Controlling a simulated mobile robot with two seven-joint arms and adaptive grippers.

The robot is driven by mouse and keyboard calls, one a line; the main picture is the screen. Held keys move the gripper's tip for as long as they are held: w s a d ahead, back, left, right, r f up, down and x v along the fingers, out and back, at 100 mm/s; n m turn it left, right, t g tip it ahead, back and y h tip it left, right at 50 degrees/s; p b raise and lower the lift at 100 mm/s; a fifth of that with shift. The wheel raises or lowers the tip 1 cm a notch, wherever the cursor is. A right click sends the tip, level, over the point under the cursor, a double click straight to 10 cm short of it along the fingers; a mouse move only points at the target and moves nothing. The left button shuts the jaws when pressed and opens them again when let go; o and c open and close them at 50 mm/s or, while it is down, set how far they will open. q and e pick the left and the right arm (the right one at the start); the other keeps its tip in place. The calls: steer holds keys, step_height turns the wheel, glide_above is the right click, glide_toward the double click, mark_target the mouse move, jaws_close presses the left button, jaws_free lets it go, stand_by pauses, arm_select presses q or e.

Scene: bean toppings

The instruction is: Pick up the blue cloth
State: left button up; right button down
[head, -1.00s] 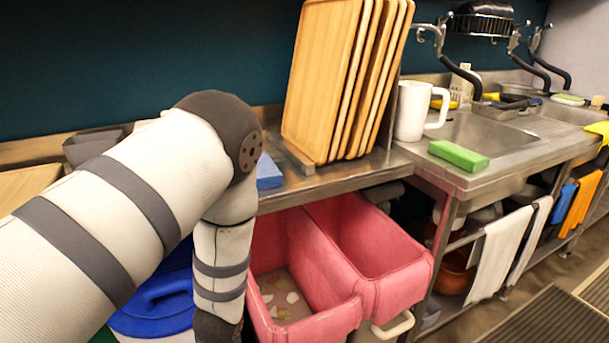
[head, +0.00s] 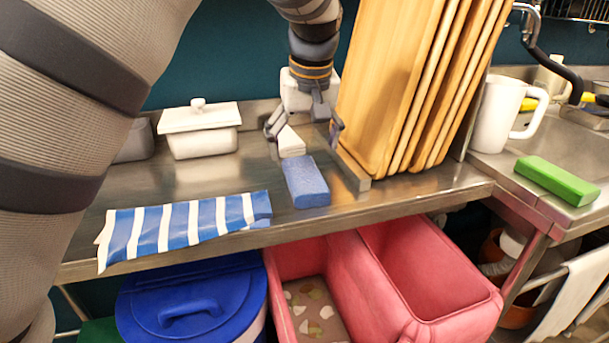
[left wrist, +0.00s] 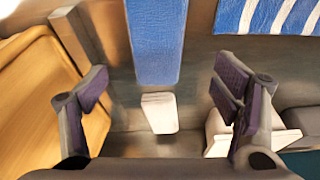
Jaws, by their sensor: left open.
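A blue-and-white striped cloth (head: 180,228) lies spread along the front edge of the steel counter. Its left end hangs slightly over the edge. Part of it shows at the top right of the left wrist view (left wrist: 268,15). My left gripper (head: 305,132) is open and points down over the back of the counter. It is behind the blue sponge and to the right of the cloth, apart from it. In the left wrist view its two fingers (left wrist: 163,90) are wide apart with nothing gripped. My right gripper is not in view.
A blue sponge (head: 305,182) and a small white block (head: 291,141) lie near the gripper. Wooden trays (head: 390,85) stand close on its right. A white lidded dish (head: 200,130) is at the back. Below are a blue-lidded bin (head: 190,290) and pink bins (head: 425,275).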

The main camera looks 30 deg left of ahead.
mark_target(304, 174)
arm_select(q)
steer(key=x, duration=0.7)
steer(key=shift+s+d+f, duration=0.1)
steer(key=shift+d+f, duration=0.2)
steer(key=shift+a+f, duration=0.15)
steer(key=shift+f, duration=0.2)
steer(key=c, duration=1.2)
